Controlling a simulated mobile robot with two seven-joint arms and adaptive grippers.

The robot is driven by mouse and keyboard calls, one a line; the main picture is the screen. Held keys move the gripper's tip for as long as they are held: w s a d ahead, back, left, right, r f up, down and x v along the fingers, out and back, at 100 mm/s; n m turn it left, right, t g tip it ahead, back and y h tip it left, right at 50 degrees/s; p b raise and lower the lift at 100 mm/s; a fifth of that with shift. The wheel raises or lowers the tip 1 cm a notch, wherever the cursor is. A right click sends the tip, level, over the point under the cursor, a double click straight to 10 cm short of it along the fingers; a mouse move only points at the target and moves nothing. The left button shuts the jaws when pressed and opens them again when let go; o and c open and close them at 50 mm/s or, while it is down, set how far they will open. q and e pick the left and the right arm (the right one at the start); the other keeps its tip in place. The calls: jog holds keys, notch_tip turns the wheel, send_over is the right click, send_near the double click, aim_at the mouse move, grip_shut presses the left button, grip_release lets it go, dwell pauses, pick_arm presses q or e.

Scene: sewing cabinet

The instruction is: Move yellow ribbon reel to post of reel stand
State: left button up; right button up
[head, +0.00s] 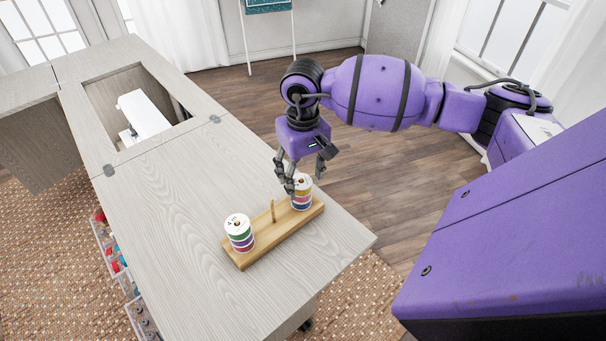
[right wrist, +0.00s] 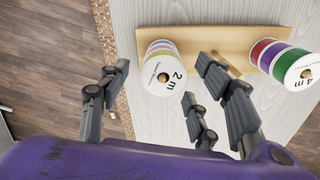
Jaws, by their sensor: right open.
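The wooden reel stand (head: 262,243) lies on the cabinet top, with a bare upright post (head: 273,211) at its middle. On its right end is a white-topped stack of reels (head: 302,200) with yellow and purple bands; the yellow ribbon reel seems to be in this stack. In the right wrist view this stack, marked 2 m (right wrist: 164,72), lies between my fingers. Another stack (head: 239,234) with green and purple bands stands on the left end. My right gripper (head: 304,179) is open around the top of the right stack; contact is unclear. My left gripper is out of view.
A white sewing machine (head: 143,115) sits in the cabinet's opening behind. Clear drawers with coloured items (head: 112,250) hang at the cabinet's left side. The grey wooden top (head: 170,190) left of the stand is clear.

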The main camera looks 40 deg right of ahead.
jog(key=shift+r, duration=0.3)
notch_tip(320, 180, up, 11)
jog(key=shift+r, duration=0.2)
jog(key=shift+s+f, duration=0.1)
dwell(0.5)
